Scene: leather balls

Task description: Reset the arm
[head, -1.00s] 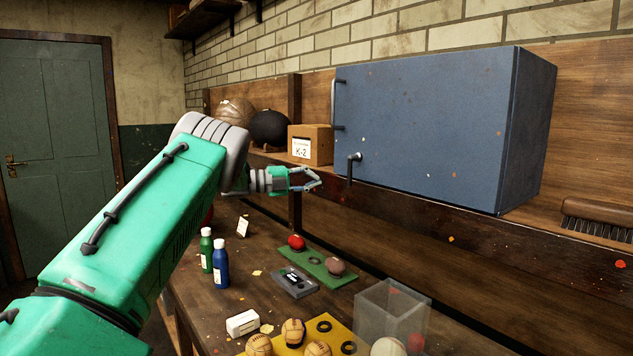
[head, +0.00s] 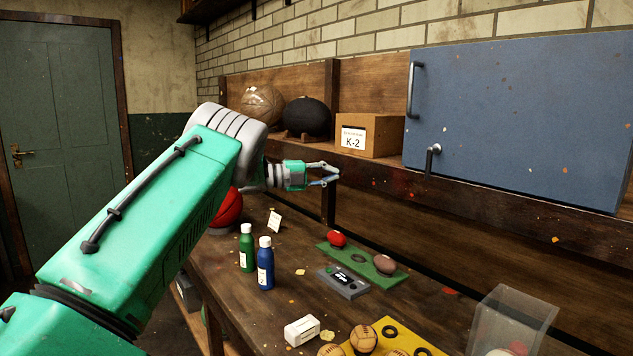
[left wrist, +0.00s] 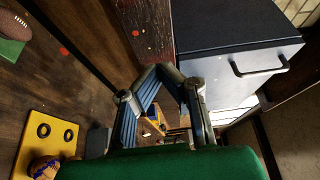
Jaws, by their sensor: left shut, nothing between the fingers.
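My left arm comes in from the left in the head view, green with grey joints. Its gripper (head: 326,176) is shut and empty, held out above the back part of the workbench and apart from the shelf edge. In the left wrist view the fingers (left wrist: 170,72) meet at their tips with nothing between them. The blue cabinet (head: 520,115) stands on the shelf to the right of the gripper, its door shut as seen from the front. My right gripper does not show in either view.
The shelf also bears a cardboard box (head: 368,135), a black ball (head: 307,118) and a brown ball (head: 262,104). Below, the bench (head: 290,290) carries a green bottle (head: 247,248), a blue bottle (head: 265,263), a green mat (head: 347,258), a yellow board (head: 415,343) and a clear bin (head: 515,310).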

